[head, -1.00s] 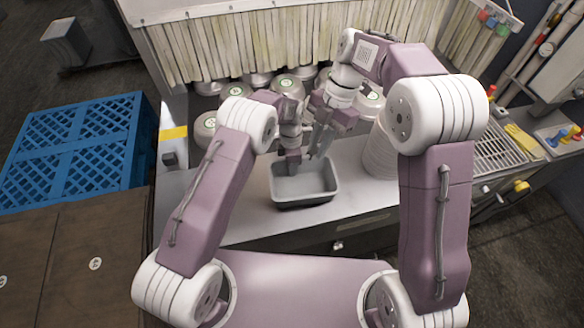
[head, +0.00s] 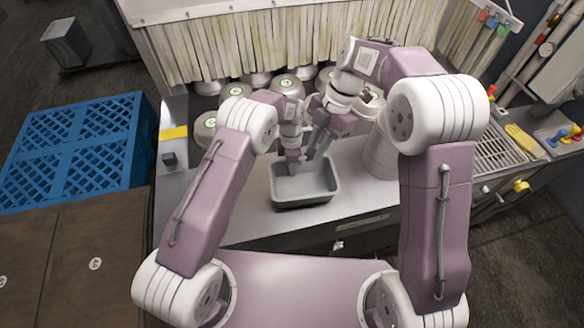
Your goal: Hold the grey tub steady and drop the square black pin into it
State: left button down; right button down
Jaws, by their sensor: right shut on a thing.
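The grey tub (head: 306,197) is an open rectangular container standing upright on the steel counter in the head view. My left gripper (head: 293,163) is at the tub's far left rim, pointing down; its fingertips are too small and covered to tell whether they grip the rim. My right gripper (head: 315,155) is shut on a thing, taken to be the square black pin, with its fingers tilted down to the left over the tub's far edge. The pin itself cannot be made out between the fingers. The visible tub floor looks empty.
A pale round stack (head: 381,155) stands right of the tub. Counter left of the tub is clear.

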notch_tip(320, 180, down, 14)
jog(key=w+m+t+y, duration=0.1)
jog(key=m+t, duration=0.1)
jog(key=m, duration=0.5)
jog(key=shift+w+d+m, duration=0.35)
jog(key=shift+m, duration=0.05)
jog(key=c, duration=1.3)
grip_release()
jog(key=shift+o, duration=0.2)
jog(key=v, duration=1.2)
jog(key=shift+s, duration=0.15)
jog(key=shift+f, duration=0.1)
